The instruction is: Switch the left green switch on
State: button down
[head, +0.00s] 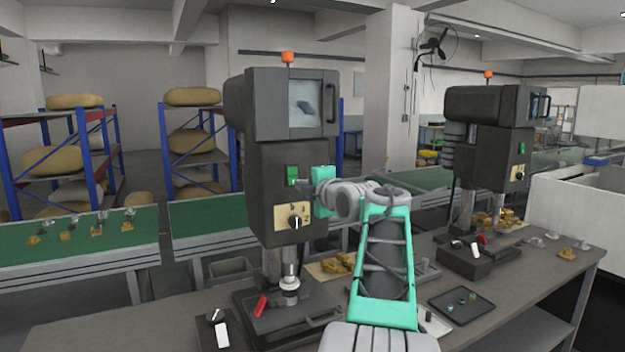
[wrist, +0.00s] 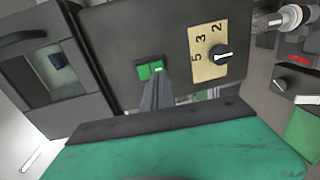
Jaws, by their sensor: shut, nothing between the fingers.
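The left green switch (head: 292,172) is on the front of the left dark machine (head: 285,218), above a yellow dial plate. It also shows in the wrist view (wrist: 144,72) as a green rocker in a dark frame. My gripper (head: 303,184) is shut and empty, its fingers pointing at the lower part of the switch. In the wrist view the fingertips (wrist: 157,76) overlap one half of the rocker. I cannot tell whether they touch it. A second green switch (head: 521,148) is on the right machine.
A black dial on a yellow plate (wrist: 208,66) sits close beside the switch. The workbench (head: 130,320) holds a black tray (head: 462,306) and a small control box (head: 215,335). A second machine (head: 490,165) stands at the right.

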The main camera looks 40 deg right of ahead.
aim_at(293, 182)
jog(key=p+x, duration=0.1)
jog(key=x, duration=0.2)
jog(key=shift+r, duration=0.2)
jog(key=shift+w+d+f, duration=0.1)
jog(key=shift+w+f, duration=0.1)
jog(key=shift+w, duration=0.15)
